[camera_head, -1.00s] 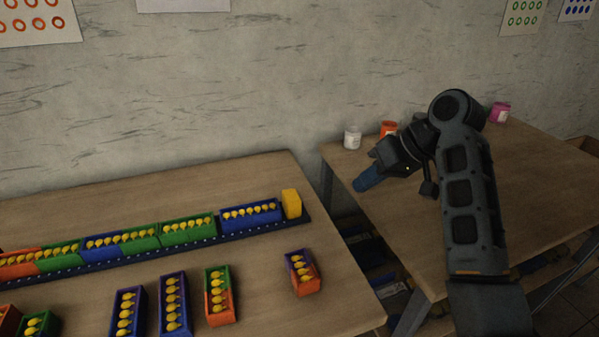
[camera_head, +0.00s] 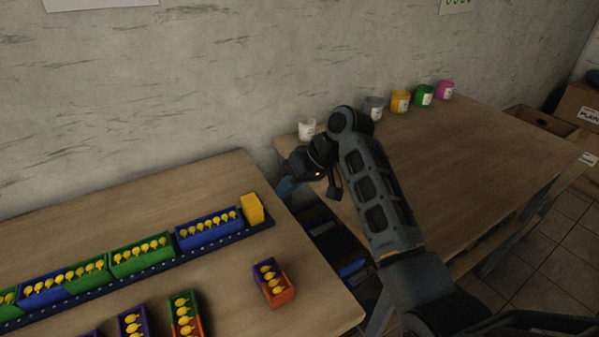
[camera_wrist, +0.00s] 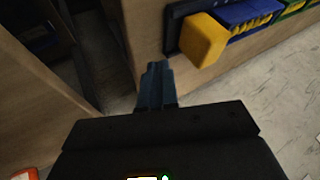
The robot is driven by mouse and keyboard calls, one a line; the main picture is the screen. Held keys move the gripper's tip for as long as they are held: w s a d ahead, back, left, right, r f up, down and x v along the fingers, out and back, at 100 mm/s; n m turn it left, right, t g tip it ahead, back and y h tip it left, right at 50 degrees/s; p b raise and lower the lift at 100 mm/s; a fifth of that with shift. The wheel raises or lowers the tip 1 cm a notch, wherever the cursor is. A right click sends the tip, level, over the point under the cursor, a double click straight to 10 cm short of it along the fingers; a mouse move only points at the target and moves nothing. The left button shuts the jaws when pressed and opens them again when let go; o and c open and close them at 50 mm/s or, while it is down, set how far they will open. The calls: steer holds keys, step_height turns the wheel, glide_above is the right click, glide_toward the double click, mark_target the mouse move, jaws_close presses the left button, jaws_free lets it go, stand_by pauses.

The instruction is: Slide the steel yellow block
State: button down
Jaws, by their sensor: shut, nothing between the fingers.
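The yellow block (camera_head: 252,209) stands upright at the right end of a dark rail (camera_head: 150,272) on the left table. It touches or nearly touches the blue box (camera_head: 209,232) to its left. In the wrist view the yellow block (camera_wrist: 203,40) shows beyond my fingertips, up and to the right. My gripper (camera_head: 287,187) is over the gap between the two tables, right of the block and apart from it. In the wrist view its blue fingers (camera_wrist: 155,85) are together with nothing between them.
A purple-orange box (camera_head: 273,284) lies loose in front. The right table (camera_head: 470,150) holds a white cup (camera_head: 307,129) and several coloured cups at the back. The wall is behind both tables.

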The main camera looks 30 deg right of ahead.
mark_target(259, 200)
steer(key=a, duration=0.2)
steer(key=shift+a+p, duration=0.35)
steer(key=shift+p, duration=0.05)
steer(key=shift+a, duration=0.7)
steer(key=shift+a+r+p, duration=0.15)
steer(key=shift+a+p, duration=0.55)
steer(key=shift+a, duration=0.35)
steer(key=shift+f, duration=0.2)
steer(key=shift+d, duration=0.1)
